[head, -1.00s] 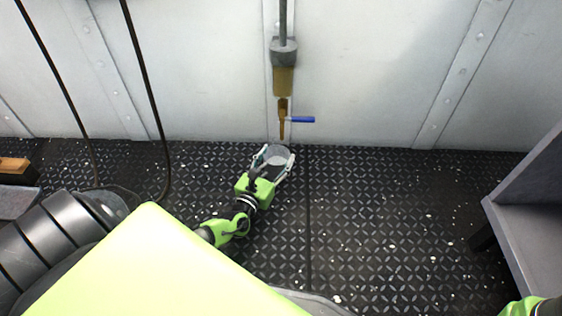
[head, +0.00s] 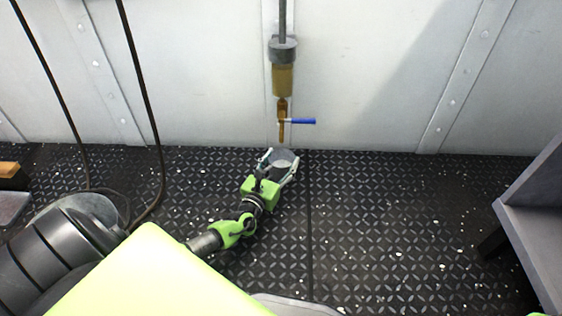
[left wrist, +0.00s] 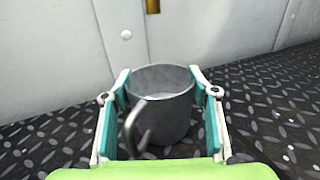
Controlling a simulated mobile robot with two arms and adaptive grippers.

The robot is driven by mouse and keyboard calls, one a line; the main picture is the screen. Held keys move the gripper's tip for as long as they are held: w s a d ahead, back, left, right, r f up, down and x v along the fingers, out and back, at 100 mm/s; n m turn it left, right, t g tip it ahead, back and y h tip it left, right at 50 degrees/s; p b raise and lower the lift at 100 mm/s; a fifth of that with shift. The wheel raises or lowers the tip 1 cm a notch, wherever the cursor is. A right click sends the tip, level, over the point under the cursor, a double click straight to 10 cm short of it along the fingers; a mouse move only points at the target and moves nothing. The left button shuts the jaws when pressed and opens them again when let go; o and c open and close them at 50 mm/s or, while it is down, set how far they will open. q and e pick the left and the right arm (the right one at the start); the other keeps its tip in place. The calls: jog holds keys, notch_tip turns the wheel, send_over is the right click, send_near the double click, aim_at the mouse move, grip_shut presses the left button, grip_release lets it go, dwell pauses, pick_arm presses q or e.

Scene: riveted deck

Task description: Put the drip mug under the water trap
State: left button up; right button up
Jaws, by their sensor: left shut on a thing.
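The drip mug (left wrist: 165,110) is a grey metal cup, upright, with its handle toward the left wrist camera. My left gripper (head: 281,164) is shut on the mug (head: 282,158), one finger on each side; the left wrist view shows the same hold. The water trap (head: 284,75) hangs on the wall, with an amber bowl, a brass drain below and a blue lever (head: 302,121). In the head view the mug appears just below the drain tip. I cannot tell whether the mug touches the floor. My right gripper is not in view.
The dark tread-plate floor (head: 390,220) is open to the right of the mug. A grey bench or shelf (head: 535,225) stands at the right edge. Black cables (head: 150,110) hang at the left. A riveted pale wall (head: 370,70) closes the back.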

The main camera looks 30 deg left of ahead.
pick_arm(q)
jog(key=o, duration=1.2)
jog(key=shift+f, duration=0.1)
